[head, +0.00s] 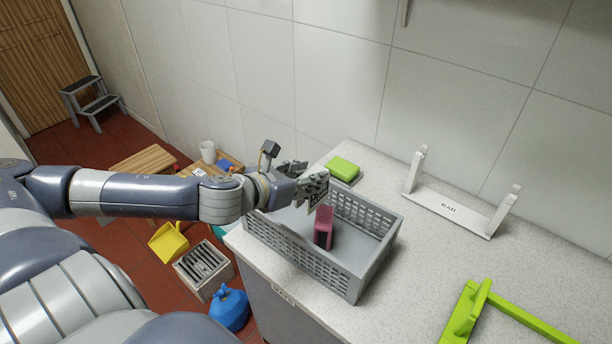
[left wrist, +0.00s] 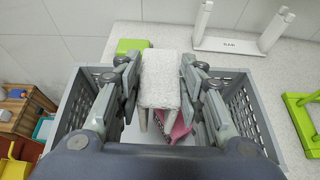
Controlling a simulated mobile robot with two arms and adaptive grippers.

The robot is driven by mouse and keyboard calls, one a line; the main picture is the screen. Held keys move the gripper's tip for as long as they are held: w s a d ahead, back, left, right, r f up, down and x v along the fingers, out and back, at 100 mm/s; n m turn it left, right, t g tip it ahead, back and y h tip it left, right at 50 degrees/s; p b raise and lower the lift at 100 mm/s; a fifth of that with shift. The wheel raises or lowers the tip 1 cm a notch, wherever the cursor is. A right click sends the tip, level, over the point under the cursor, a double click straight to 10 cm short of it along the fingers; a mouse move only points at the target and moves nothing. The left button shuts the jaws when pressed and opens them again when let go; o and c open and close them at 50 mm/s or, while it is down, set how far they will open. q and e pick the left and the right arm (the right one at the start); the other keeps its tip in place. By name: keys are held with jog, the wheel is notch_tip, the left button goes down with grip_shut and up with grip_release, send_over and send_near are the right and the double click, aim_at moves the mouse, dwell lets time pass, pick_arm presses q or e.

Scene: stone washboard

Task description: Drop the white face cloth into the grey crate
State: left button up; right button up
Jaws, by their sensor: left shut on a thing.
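The white face cloth (left wrist: 160,75) is a fuzzy pale block between the two fingers of my left gripper (left wrist: 158,85) in the left wrist view. My left gripper (head: 312,188) is shut on it, above the left back part of the grey crate (head: 345,278). The crate stands on the speckled worktop, and its side walls also show in the left wrist view (left wrist: 250,103). In the head view the cloth is hidden by the gripper. My right gripper is not in view.
A dark pink item (head: 323,227) stands inside the crate. A green block (head: 343,167) lies behind it on the worktop. A white bar holder (head: 450,210) and a lime green frame (head: 467,315) are to the right. Worktop between them is clear.

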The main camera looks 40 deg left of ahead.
pick_arm(q)
jog(key=o, duration=1)
jog(key=shift+o, duration=0.5)
jog(key=shift+r, duration=0.15)
notch_tip(320, 180, up, 10)
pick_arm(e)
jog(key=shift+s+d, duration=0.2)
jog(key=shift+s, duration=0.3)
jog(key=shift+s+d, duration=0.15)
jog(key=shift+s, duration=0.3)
